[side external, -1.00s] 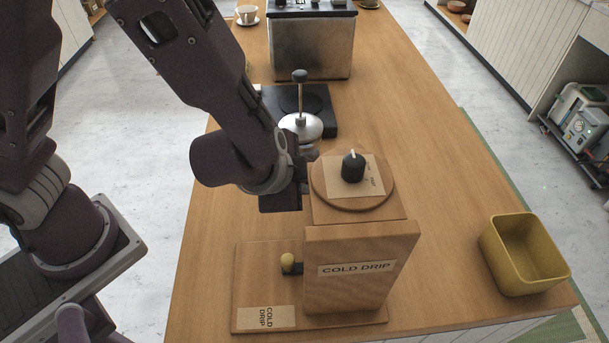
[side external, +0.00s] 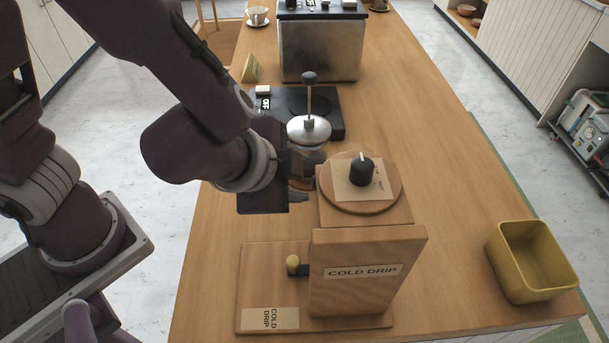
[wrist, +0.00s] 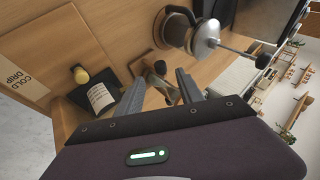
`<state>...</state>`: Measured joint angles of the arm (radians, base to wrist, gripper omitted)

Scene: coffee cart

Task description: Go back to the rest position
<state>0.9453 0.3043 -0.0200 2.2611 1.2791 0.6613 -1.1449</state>
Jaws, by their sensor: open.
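My gripper (side external: 304,182) is open and appears empty, just left of the upper part of the wooden cold drip stand (side external: 365,270). The arm reaches in from the left. In the wrist view the two grey fingers of my gripper (wrist: 160,93) are spread, with wooden surface and a small brownish object showing between them. The stand carries a round wooden top with a black knob (side external: 361,171) and a yellow-tipped lever (side external: 293,264) low on its left. A French press (side external: 308,128) with a metal lid stands behind my gripper, its lower part partly hidden.
A black scale-like device (side external: 330,115) lies behind the press. A metal-fronted machine (side external: 320,52) and a white cup (side external: 258,14) stand farther back. A yellow bin (side external: 530,262) stands at the front right. The counter's right middle is clear.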

